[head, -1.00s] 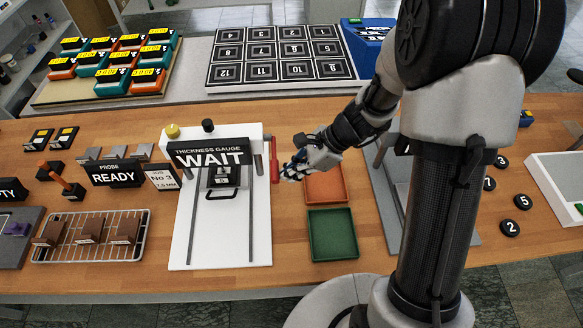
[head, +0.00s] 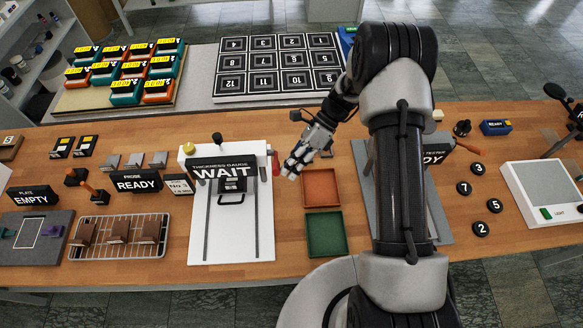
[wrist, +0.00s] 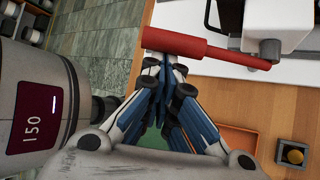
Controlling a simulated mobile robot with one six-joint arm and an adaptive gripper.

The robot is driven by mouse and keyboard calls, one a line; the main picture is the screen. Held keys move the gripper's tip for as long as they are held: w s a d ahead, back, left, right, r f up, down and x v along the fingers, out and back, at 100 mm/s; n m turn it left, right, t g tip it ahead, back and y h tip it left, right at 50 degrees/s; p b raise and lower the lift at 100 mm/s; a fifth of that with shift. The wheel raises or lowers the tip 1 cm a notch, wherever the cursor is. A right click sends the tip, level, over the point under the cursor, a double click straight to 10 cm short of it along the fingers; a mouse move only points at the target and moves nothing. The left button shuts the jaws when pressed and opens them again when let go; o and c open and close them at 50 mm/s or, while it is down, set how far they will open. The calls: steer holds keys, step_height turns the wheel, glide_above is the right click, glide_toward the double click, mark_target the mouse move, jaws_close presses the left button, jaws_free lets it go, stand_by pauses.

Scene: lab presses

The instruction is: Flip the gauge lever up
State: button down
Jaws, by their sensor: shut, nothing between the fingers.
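The thickness gauge (head: 258,215) is a white stand on the bench with a black sign reading WAIT. Its red lever (head: 276,164) is on the right side. In the wrist view the red lever (wrist: 185,42) has a thick grip at left and a thin rod running to a grey pivot (wrist: 270,50). My gripper (head: 288,173) is just right of the lever in the head view. In the wrist view my gripper (wrist: 168,75) is shut and empty, its fingertips close to the lever grip. I cannot tell whether they touch it.
An orange tray (head: 322,187) and a green tray (head: 326,233) lie right of the gauge. A probe sign reading READY (head: 137,182) and a wire rack (head: 80,252) stand to its left. Another press (head: 432,190) stands behind my arm.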

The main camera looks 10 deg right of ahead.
steer(key=shift+r, duration=0.15)
steer(key=shift+r+p, duration=0.45)
steer(key=shift+r, duration=0.25)
steer(key=shift+f, duration=0.1)
steer(key=w+d+r+b, duration=0.1)
steer(key=w+d+r, duration=0.1)
steer(key=d, duration=0.6)
steer(key=shift+w+d+r, duration=0.15)
steer(key=shift+w+r, duration=0.25)
steer(key=shift+r, duration=0.45)
steer(key=shift+b, duration=0.35)
